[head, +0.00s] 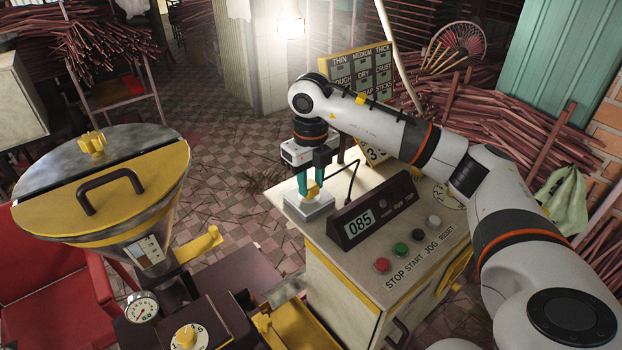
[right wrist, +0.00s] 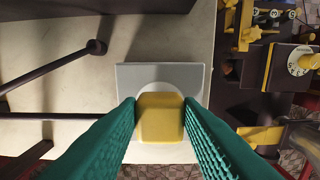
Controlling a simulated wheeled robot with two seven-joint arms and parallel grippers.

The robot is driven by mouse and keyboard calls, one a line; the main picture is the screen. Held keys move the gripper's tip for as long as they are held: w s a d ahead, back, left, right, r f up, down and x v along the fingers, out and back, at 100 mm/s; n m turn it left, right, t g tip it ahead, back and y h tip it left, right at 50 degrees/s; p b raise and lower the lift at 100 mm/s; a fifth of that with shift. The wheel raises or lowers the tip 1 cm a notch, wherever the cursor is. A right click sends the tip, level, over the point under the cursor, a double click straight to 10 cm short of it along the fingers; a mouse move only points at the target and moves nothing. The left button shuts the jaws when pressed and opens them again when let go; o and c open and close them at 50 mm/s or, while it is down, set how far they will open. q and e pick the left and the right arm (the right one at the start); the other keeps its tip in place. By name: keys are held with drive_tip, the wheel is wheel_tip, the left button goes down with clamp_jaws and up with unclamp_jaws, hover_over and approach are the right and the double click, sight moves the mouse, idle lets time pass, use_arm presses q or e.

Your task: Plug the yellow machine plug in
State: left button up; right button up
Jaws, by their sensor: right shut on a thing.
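The yellow plug (head: 313,187) is between the teal fingers of my right gripper (head: 311,183), at the grey socket block (head: 308,208) on the cream cabinet top. In the right wrist view the yellow plug (right wrist: 160,118) is gripped from both sides by my right gripper (right wrist: 160,106). It lies over the pale round face of the grey socket block (right wrist: 131,80). The plug covers the socket openings, so I cannot tell how deep it sits. My left gripper is not in view.
A display box (head: 362,222) reading 085 stands right of the socket, with STOP, START, JOG and RESET buttons (head: 382,265) in front. A hopper machine with a yellow lid (head: 95,205) stands at left. Behind are a sign board (head: 362,72) and stacked incense sticks.

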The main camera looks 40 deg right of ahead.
drive_tip(key=shift+f, duration=0.3)
drive_tip(key=o, duration=1.1)
drive_tip(key=shift+c, duration=0.2)
drive_tip(key=shift+r+b, duration=0.3)
drive_tip(key=shift+r, duration=0.25)
wheel_tip(320, 180, up, 5)
drive_tip(key=shift+f+b, duration=0.1)
drive_tip(key=shift+b, duration=0.5)
wheel_tip(320, 180, up, 6)
drive_tip(key=p, duration=0.1)
